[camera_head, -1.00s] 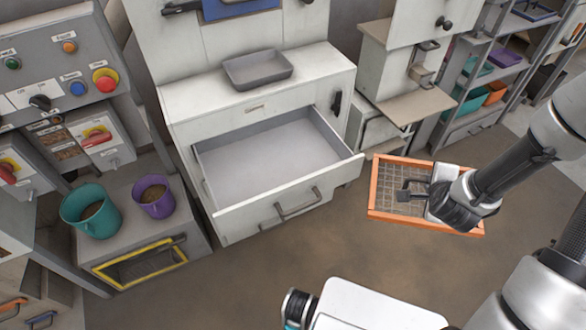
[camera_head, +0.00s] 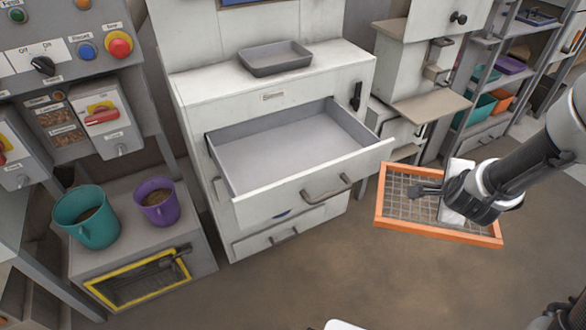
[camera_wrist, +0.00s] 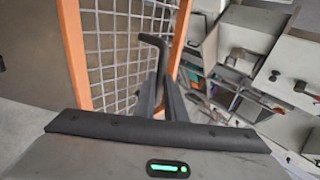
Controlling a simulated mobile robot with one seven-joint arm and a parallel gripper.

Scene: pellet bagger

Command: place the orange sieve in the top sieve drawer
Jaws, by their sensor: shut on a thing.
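The orange sieve (camera_head: 440,236) is an orange rectangular frame with a grey wire mesh. It is in the air at the right in the head view, to the right of the open drawer and apart from it. My gripper (camera_head: 428,190) is shut on the sieve; a dark handle shows between the fingers in the wrist view, where the sieve's orange frame (camera_wrist: 75,50) and mesh also show. The top sieve drawer (camera_head: 290,150) is pulled out of the white cabinet and is empty. The exact contact at the fingertips is partly hidden.
A grey tray (camera_head: 275,58) stands on the white cabinet top. A lower drawer (camera_head: 285,236) sits below the open one. A teal bucket (camera_head: 88,222) and a purple bucket (camera_head: 157,203) stand at the left. A tan shelf (camera_head: 420,107) juts out behind the sieve. The floor in front is clear.

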